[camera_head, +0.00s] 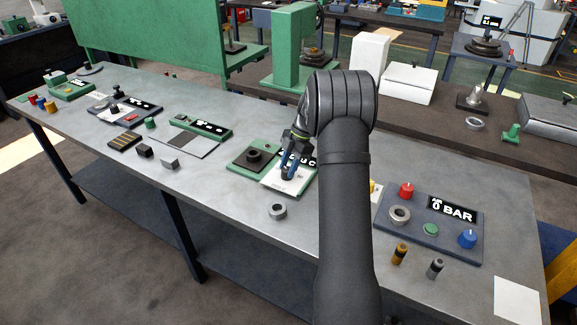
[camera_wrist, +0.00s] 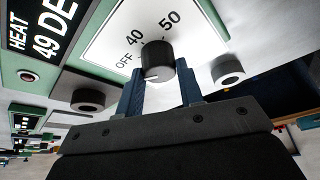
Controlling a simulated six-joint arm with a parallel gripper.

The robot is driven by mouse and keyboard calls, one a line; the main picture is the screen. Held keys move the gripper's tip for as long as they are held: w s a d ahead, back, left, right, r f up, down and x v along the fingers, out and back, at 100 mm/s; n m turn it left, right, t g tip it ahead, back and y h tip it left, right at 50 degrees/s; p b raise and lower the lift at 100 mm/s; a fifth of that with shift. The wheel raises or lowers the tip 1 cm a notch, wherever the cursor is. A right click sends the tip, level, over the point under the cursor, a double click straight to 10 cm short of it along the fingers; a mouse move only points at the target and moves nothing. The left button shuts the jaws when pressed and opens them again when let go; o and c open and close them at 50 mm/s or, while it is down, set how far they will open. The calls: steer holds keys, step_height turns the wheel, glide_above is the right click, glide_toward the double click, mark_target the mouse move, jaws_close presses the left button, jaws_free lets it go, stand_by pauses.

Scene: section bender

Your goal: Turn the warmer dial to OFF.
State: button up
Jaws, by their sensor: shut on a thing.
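The warmer dial (camera_wrist: 156,55) is a black round knob on a white plate (camera_wrist: 100,45) marked OFF, 40 and 50 in the wrist view. A pale mark shows on the knob's near lower side; I cannot tell surely which label it points to. My gripper (camera_wrist: 161,72) has its blue fingers on either side of the knob and is shut on it. In the head view, my gripper (camera_head: 290,162) points down at the dial (camera_head: 287,174) on the green-edged unit. A black display (camera_wrist: 45,28) reads HEAT and 49, its end cut off.
A grey ring (camera_head: 278,211) lies on the bench in front of the dial unit. A black round fitting (camera_head: 254,156) stands on a green base to the left. A BAR panel (camera_head: 455,226) with knobs and buttons lies to the right, beyond my arm.

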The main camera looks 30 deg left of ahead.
stand_by(0.4)
steer(key=o, duration=1)
steer(key=v, duration=1.7)
steer(key=shift+r, duration=0.2)
steer(key=shift+f, duration=0.1)
steer(key=x, duration=1.7)
steer(key=shift+f, duration=0.15)
